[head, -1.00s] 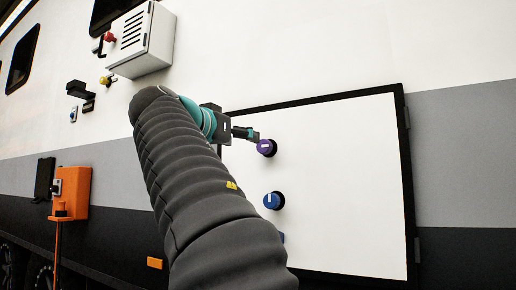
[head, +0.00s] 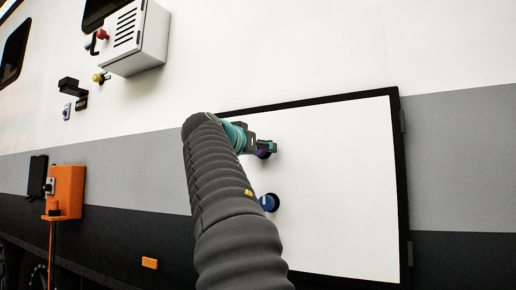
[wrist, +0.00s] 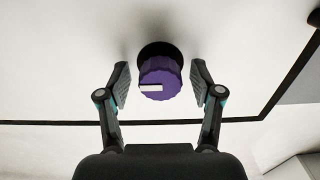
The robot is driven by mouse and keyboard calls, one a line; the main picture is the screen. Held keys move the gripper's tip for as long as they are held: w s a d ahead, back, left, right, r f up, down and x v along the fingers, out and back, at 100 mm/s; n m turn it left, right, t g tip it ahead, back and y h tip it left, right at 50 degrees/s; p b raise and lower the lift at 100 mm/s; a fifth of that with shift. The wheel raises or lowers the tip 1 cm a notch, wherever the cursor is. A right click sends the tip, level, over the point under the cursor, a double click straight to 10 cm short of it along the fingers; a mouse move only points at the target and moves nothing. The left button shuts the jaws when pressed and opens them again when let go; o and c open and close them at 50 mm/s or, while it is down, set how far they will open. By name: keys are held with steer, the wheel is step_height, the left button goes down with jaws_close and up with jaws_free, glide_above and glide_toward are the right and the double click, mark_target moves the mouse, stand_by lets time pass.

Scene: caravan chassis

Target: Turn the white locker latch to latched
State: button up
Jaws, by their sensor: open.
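The white locker door (head: 345,190) has a black frame and carries round knobs near its left edge. The upper knob is purple (wrist: 160,80), with a white pointer bar that lies level across its face in the wrist view. In the head view the purple knob (head: 263,155) is partly hidden by my gripper (head: 268,147). My gripper is open, with one finger on each side of the purple knob in the wrist view (wrist: 160,78). Gaps show between the fingers and the knob. No part is marked as the latch.
A blue knob (head: 269,202) sits below the purple one, close to my arm. A vented white box (head: 137,40) is at upper left, and an orange box (head: 66,190) is at lower left. The door right of the knobs is clear.

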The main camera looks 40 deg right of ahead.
steer(key=c, duration=1.2)
steer(key=shift+o, duration=0.2)
steer(key=n+p, duration=0.2)
steer(key=n, duration=0.2)
steer(key=shift+n, duration=0.4)
steer(key=n+p, duration=0.1)
steer(key=n, duration=0.3)
steer(key=shift+r+n+p, duration=0.1)
steer(key=shift+n+p, duration=0.2)
steer(key=shift+p, duration=0.1)
steer(key=n+p, duration=0.2)
steer(key=n, duration=0.2)
steer(key=shift+n+p, duration=0.35)
steer(key=shift+n, duration=1.75)
